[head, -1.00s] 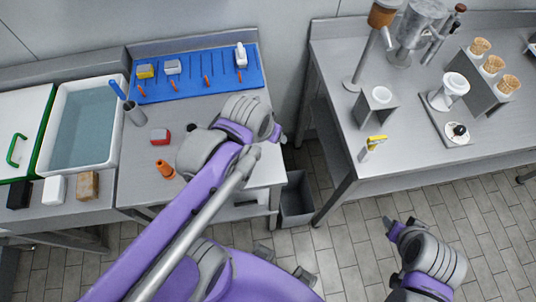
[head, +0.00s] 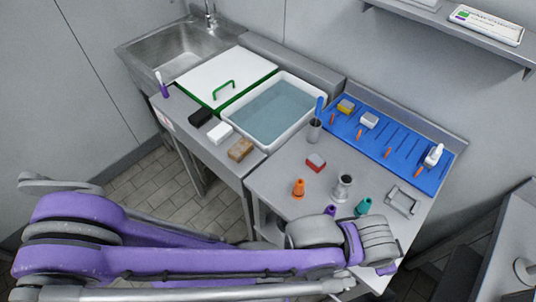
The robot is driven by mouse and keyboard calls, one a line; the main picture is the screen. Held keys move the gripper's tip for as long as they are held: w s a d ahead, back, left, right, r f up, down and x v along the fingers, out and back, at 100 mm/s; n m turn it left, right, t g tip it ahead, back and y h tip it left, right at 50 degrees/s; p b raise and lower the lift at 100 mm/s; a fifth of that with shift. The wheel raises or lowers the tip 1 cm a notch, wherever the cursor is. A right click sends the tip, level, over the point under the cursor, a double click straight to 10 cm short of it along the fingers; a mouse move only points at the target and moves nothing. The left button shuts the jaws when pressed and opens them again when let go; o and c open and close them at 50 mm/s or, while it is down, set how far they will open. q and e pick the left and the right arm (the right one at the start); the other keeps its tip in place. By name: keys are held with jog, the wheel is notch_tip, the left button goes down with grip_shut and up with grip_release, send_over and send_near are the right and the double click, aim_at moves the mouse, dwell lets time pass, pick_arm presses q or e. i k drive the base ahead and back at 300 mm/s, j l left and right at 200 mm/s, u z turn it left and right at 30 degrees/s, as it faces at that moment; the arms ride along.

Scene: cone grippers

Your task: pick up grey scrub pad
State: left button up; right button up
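A small pale grey block (head: 369,120), which looks like the grey scrub pad, sits on the blue mat (head: 400,153) at the back of the counter. A yellow block (head: 346,106) is to its left on the mat, and a red block (head: 315,162) lies on the bare counter. My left gripper (head: 384,269) is by the counter's front edge, well apart from the grey block. Its fingers are mostly hidden by the wrist, so its opening cannot be made out. My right gripper is out of view.
Orange (head: 298,188) and teal cones (head: 363,206), a metal cup (head: 343,188) and a small grey stand (head: 402,201) occupy the front. A white bottle (head: 433,157) is at the mat's right end.

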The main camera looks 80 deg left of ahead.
aim_at(243, 146)
jog(key=k+u, duration=0.15)
jog(key=k, duration=0.5)
jog(key=u, duration=1.6)
jog(key=i+u, duration=0.15)
jog(key=u, duration=0.2)
jog(key=i+l+u, duration=0.1)
jog(key=u, duration=0.25)
jog(key=i+l+u, duration=0.1)
jog(key=u, duration=0.3)
jog(key=i+j, duration=0.15)
jog(key=j, duration=0.2)
jog(key=i+j+u, duration=0.1)
jog(key=j, duration=0.2)
jog(key=i+j, duration=0.15)
jog(key=j, duration=0.2)
